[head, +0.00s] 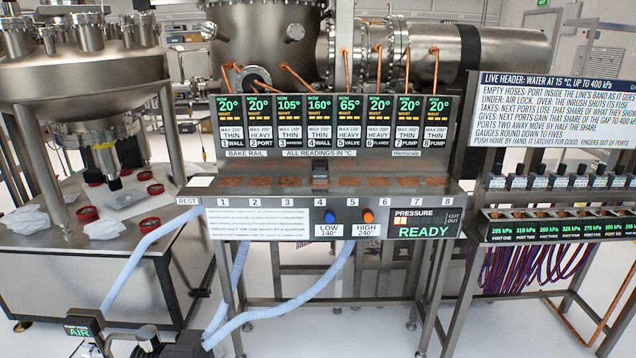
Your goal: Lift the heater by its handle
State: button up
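The heater (320,175) is a small dark block with a pale label, in the head view. It sits on the grey bake rail bench (430,190), at the place marked 4, below the fourth display panel. Its upper part is dark, and I cannot clearly make out the handle's shape. Copper-coloured pads lie along the rail on both sides of it.
Display panels (319,125) stand behind the rail. The front panel has a blue LOW button (329,217), an orange HIGH button (368,216) and a READY display (424,232). Pale blue hoses (290,309) loop in front. A port bench (560,225) stands right.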

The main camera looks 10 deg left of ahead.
aim_at(320, 175)
jog(key=k, duration=0.9)
jog(key=u, duration=0.15)
jog(key=i, duration=0.65)
jog(key=u, duration=0.55)
jog(key=i, duration=0.75)
jog(key=u, duration=0.9)
jog(key=i, duration=1.1)
jog(key=u, duration=0.5)
